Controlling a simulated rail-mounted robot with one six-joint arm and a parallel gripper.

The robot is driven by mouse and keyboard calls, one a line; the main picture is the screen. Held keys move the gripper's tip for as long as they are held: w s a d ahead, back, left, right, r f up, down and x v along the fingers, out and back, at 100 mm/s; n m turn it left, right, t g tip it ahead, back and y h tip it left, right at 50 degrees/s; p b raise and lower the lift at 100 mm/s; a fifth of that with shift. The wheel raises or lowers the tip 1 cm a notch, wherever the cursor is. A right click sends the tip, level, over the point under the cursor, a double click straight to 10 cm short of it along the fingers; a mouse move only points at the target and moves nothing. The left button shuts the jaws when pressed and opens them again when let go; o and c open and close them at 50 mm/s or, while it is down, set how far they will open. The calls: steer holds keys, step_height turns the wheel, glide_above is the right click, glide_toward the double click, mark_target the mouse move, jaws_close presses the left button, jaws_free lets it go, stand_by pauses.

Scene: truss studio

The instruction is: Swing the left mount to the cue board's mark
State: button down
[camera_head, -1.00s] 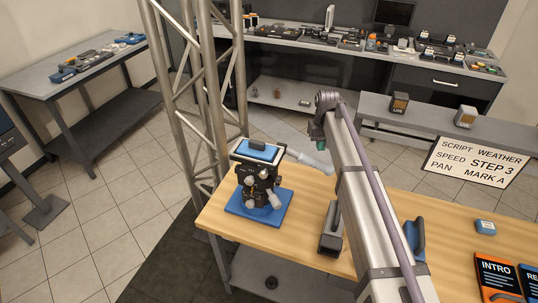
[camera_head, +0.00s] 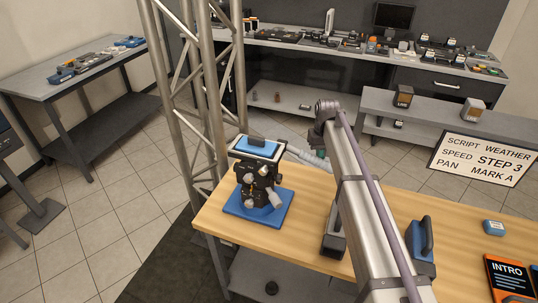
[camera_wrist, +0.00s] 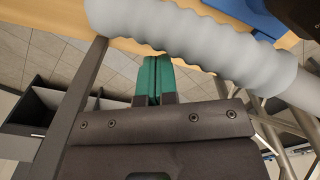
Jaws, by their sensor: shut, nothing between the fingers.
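The left mount (camera_head: 262,174) is a black head with grey knobs and a blue top plate, standing on a blue base (camera_head: 237,208) at the table's left end. My gripper (camera_head: 320,153) is beside that end. In the wrist view, my gripper's green fingers (camera_wrist: 153,68) are shut and empty, tips close to the handle (camera_wrist: 190,32); I cannot tell whether they touch. The cue board (camera_head: 482,158) reads "STEP 3" and "PAN MARK A". No mark is readable on the mount.
A truss tower (camera_head: 205,100) stands just behind and left of the mount. On the wooden table (camera_head: 375,195) are a blue-and-black block with a handle (camera_head: 420,245), a small blue box (camera_head: 493,228) and an INTRO card (camera_head: 508,275). A dark handled block is partly behind my arm.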

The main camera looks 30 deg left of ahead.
mark_target(323, 160)
steer(key=shift+f+b, duration=0.3)
steer(key=shift+f, duration=0.2)
steer(key=shift+s, duration=0.1)
steer(key=shift+s+d, duration=0.6)
steer(key=shift+s, duration=0.25)
steer(key=shift+s+d, duration=0.25)
steer(key=shift+s, duration=0.25)
steer(key=shift+s+d, duration=0.25)
steer(key=shift+s, duration=0.2)
